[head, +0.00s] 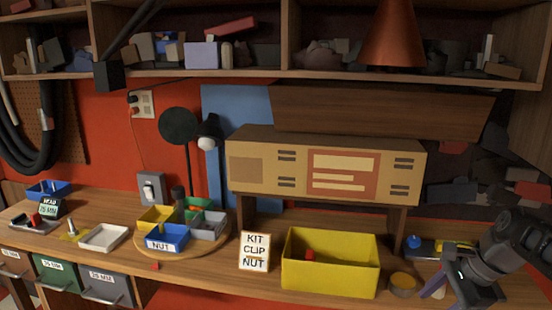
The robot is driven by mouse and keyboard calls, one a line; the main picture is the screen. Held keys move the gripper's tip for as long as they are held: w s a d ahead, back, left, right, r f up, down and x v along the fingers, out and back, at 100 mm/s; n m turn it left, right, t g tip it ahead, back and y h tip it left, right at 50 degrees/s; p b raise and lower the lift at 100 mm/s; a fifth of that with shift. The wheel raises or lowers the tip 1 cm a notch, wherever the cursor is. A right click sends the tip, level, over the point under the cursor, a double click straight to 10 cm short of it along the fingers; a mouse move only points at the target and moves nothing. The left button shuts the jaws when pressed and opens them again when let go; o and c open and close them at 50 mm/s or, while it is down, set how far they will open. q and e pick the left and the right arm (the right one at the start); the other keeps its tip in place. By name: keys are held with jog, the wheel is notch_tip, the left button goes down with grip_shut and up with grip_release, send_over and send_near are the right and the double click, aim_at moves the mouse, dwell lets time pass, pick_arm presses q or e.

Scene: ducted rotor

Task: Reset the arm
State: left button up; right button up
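My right arm comes in at the lower right, and its dark gripper (462,290) is low over the right end of the wooden bench. Its fingertips run close to the bottom edge, and I cannot make out whether they are apart or together. No held thing shows in it. My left gripper is not in view. A yellow bin (330,279) stands on the bench left of the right gripper, with a small red thing (309,255) inside. A card (255,252) reading KIT CLIP NUT stands left of the bin.
A round wooden tray (205,246) holds several small coloured bins, one labelled NUT. A white tray (103,238) lies left of it. A small amber-topped round container (402,284) stands between bin and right gripper. A cardboard box (259,172) rests on a raised shelf behind.

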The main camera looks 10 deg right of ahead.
jog(key=w+a+f+n+t+h, duration=0.1)
jog(key=w+a+f+n+t, duration=0.1)
jog(key=w+f+n, duration=0.65)
jog(key=s+a+f+n, duration=0.1)
jog(key=a+f, duration=0.5)
jog(key=f, duration=0.3)
jog(key=s+a+f+n, duration=0.2)
jog(key=a+f, duration=0.3)
jog(key=f, duration=0.4)
jog(key=s+a+f+n+g+y, duration=0.1)
jog(key=s+a+f+n+g, duration=0.1)
jog(key=s+a+f, duration=0.5)
jog(key=s+a+f+n+g+y, duration=0.1)
jog(key=s+a+f+n+g, duration=0.2)
jog(key=s+a+f, duration=0.5)
jog(key=s+a, duration=0.4)
jog(key=s, duration=0.3)
jog(key=shift+s+a+f, duration=0.2)
jog(key=shift+s+a, duration=0.2)
jog(key=shift+n, duration=0.25)
